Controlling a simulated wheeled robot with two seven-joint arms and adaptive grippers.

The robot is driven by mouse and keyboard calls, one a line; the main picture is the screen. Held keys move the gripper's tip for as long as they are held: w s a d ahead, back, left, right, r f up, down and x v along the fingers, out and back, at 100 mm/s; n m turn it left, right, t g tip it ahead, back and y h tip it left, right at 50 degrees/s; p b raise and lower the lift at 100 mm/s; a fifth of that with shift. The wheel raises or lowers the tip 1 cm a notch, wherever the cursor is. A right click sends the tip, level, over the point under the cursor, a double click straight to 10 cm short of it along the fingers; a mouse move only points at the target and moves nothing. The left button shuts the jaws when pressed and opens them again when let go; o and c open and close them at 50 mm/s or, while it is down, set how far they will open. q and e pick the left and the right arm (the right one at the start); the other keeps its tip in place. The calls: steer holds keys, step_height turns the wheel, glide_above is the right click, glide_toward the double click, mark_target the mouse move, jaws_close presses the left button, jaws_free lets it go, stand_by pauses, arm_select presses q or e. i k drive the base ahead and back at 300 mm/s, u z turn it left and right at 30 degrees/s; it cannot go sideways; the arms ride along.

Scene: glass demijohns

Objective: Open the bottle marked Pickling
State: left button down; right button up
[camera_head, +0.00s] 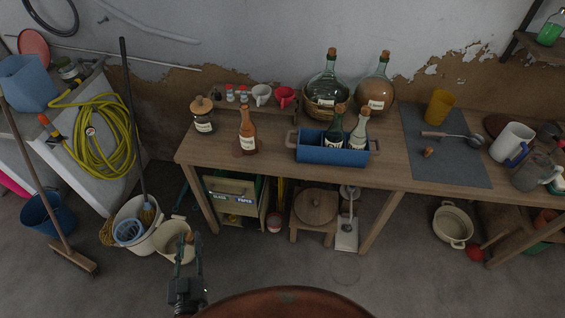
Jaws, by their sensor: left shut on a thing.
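Several corked bottles stand on the wooden table; their labels are too small to read, so I cannot tell which is marked Pickling. They are an amber bottle (247,133), a green bottle (334,137) and a clear bottle (357,136) in a blue crate (322,154), and two large demijohns, one dark green (327,87) and one brownish (376,93). My left gripper (189,240) is low in front of the table, left of its front leg, well away from the bottles. It is shut on a small brown thing, perhaps a cork. My right gripper is not in view.
A loose cork (428,152) and a ladle (455,136) lie on a grey mat (440,172). A lidded jar (203,118) and cups (261,94) stand at the left and back. Buckets (133,224) and a broom (72,258) are on the floor. A rust-brown round surface (285,304) is at the bottom.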

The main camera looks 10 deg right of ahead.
mark_target(248, 133)
steer(key=z, duration=0.9)
steer(key=i, duration=0.9)
steer(key=u, duration=0.35)
